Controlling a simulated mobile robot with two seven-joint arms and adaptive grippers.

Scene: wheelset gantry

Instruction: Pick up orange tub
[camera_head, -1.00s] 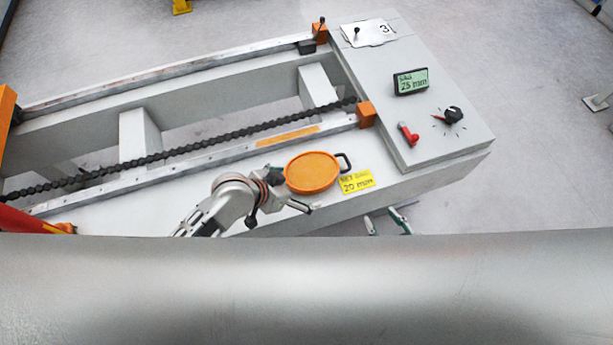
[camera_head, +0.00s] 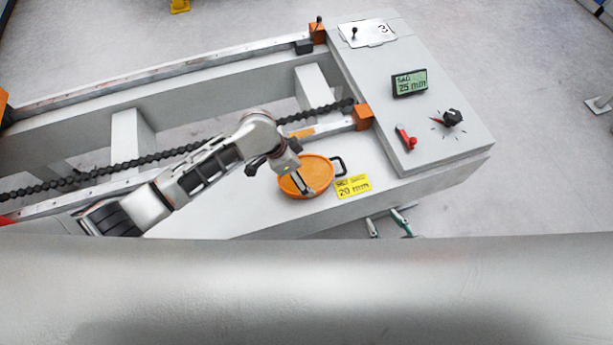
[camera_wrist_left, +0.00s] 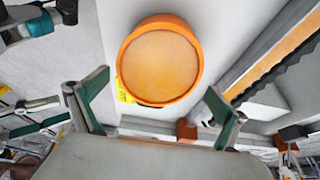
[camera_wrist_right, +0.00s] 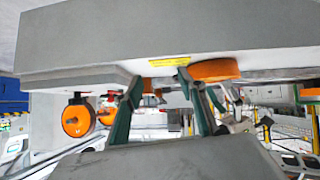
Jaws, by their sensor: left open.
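The orange tub (camera_head: 318,170) is round and shallow with a dark handle at its right. It stands on the grey bench top beside a yellow label. My left gripper (camera_head: 280,177) is open over the tub, with one finger in front of it and the other at its left. In the left wrist view the tub (camera_wrist_left: 160,60) shows just beyond and between the spread fingers; contact cannot be told. My right gripper (camera_head: 387,222) is beside the bench's front edge, lower than its top. Its fingers (camera_wrist_right: 160,78) are apart with nothing held.
The yellow label (camera_head: 353,186) lies right of the tub. Behind it run a rail and a black chain (camera_head: 170,152). At the right, the control panel (camera_head: 440,80) bears a display (camera_head: 409,83), a red lever (camera_head: 405,137) and a black knob (camera_head: 452,117). The bench top left of the tub is free.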

